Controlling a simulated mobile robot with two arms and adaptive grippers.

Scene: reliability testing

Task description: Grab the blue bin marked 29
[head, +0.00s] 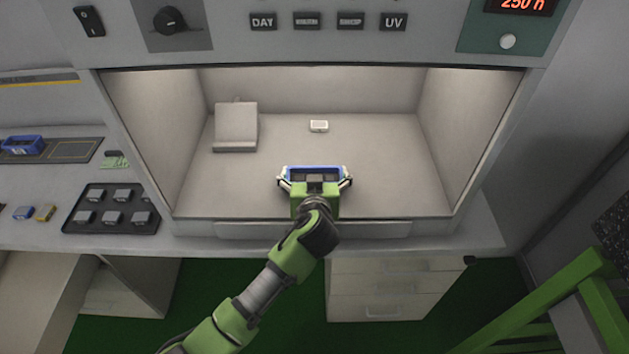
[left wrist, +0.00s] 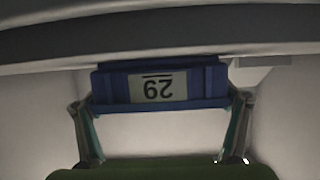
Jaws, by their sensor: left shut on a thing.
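The blue bin (head: 314,171) is inside the lit test chamber, near its front opening. In the left wrist view the bin (left wrist: 110,88) shows a label reading 29, upside down in the picture. My left gripper (head: 315,180) reaches in from the front, with a finger on each side of the bin. In the left wrist view the left gripper's fingers (left wrist: 162,110) are at the bin's two ends, shut on it. A small grey block appears inside the bin in the head view. My right gripper is not in view.
The chamber floor (head: 390,165) is mostly clear, with a grey block-shaped stand (head: 236,125) at back left and a small white item (head: 319,126) behind the bin. Left on the bench are a black tray (head: 112,222) of grey parts and another blue bin (head: 22,145).

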